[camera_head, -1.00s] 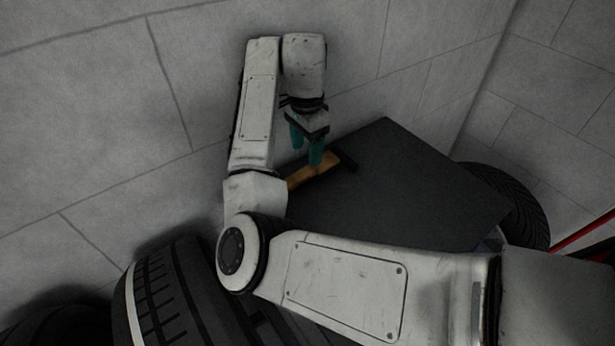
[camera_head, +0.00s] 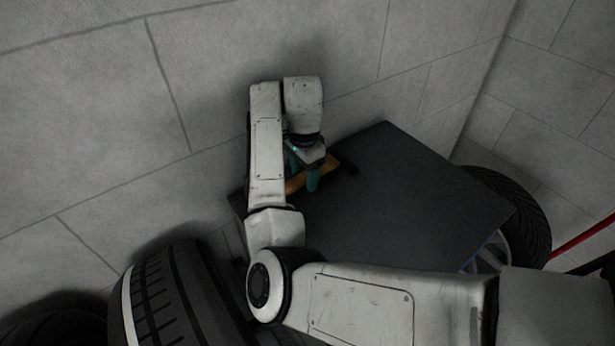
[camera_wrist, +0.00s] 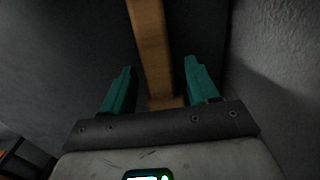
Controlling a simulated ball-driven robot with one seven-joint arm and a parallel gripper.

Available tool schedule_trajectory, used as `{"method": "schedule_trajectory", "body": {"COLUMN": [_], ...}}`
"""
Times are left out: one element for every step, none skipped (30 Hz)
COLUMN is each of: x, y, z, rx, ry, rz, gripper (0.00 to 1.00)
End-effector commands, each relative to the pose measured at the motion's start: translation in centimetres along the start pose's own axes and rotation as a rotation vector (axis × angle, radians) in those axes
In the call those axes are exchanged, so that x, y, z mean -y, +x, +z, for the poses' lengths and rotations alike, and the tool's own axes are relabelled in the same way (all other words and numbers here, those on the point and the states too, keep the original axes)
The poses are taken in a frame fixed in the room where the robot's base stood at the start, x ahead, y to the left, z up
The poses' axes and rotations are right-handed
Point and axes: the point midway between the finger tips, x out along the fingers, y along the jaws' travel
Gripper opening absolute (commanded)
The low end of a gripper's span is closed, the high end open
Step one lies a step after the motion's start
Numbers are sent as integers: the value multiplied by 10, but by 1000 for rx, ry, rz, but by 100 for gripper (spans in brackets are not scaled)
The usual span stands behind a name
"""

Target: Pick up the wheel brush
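The wheel brush has a wooden handle (camera_head: 297,183) and a dark head (camera_head: 347,164). It lies on the dark table top (camera_head: 400,190) near its far left corner. My gripper (camera_head: 303,178) is down at the brush, its teal fingers on either side of the handle. In the wrist view, the handle (camera_wrist: 150,50) runs between the two open fingers of my gripper (camera_wrist: 158,85), with a gap showing on each side. The brush head is out of the wrist view, and my arm and fingers hide part of the handle in the head view.
A grey block wall (camera_head: 210,90) stands close behind the table. A tyre (camera_head: 180,290) stands at the lower left, and another tyre (camera_head: 525,215) is beyond the table's right side. Most of the table top is bare.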

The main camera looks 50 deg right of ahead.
Motion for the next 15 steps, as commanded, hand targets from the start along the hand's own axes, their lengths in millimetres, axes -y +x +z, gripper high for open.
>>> {"method": "schedule_trajectory", "body": {"x": [0,0,0,0,0,0,0,0,0,0,0,0,0,0,0], "y": [0,0,0,0,0,0,0,0,0,0,0,0,0,0,0], "z": [0,0,0,0,0,0,0,0,0,0,0,0,0,0,0], "rx": [0,0,0,0,0,0,0,0,0,0,0,0,0,0,0], "ry": [0,0,0,0,0,0,0,0,0,0,0,0,1,1,1], "rz": [0,0,0,0,0,0,0,0,0,0,0,0,0,0,0], "gripper": [54,51,47,44,42,38,35,32,28,25,22,19,16,13,9]}}
